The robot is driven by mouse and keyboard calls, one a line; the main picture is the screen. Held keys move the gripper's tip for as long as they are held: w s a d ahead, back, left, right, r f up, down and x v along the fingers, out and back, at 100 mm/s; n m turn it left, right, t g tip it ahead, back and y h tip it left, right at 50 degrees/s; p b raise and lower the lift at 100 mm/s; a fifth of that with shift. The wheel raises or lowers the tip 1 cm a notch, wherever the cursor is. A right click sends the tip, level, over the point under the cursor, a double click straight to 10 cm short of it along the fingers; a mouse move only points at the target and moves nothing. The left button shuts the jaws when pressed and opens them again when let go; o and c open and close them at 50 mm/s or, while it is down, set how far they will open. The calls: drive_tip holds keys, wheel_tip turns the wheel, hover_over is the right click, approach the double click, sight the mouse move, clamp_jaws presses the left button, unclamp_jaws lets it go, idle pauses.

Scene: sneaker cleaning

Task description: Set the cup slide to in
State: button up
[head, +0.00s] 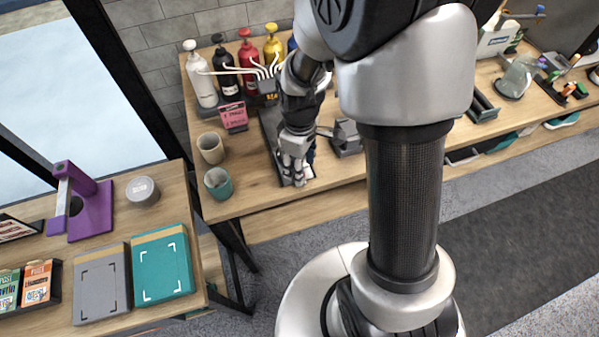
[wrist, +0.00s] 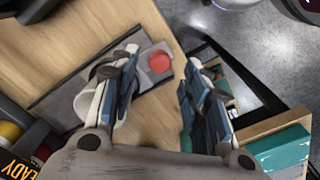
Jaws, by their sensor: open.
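A dark, flat track (head: 268,135), which looks like the cup slide, runs from the dispenser to the front of the table. In the wrist view, a grey plate (wrist: 147,54) with a round red knob or disc (wrist: 160,62) lies at its far end. My gripper (head: 293,178) points down over this front end and partly hides it. A pale round rim, perhaps a cup (wrist: 94,73), is partly hidden behind the left finger.
A beige cup (head: 211,148) and a teal cup (head: 218,183) stand left of the track. Several pump bottles, including a white one (head: 199,77), stand behind, with a pink sign (head: 233,117). A grey device (head: 346,137) is close on the right.

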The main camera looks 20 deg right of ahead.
drive_tip(key=shift+f+b, duration=0.4)
drive_tip(key=shift+f, duration=1.3)
drive_tip(key=shift+c, duration=0.6)
clamp_jaws()
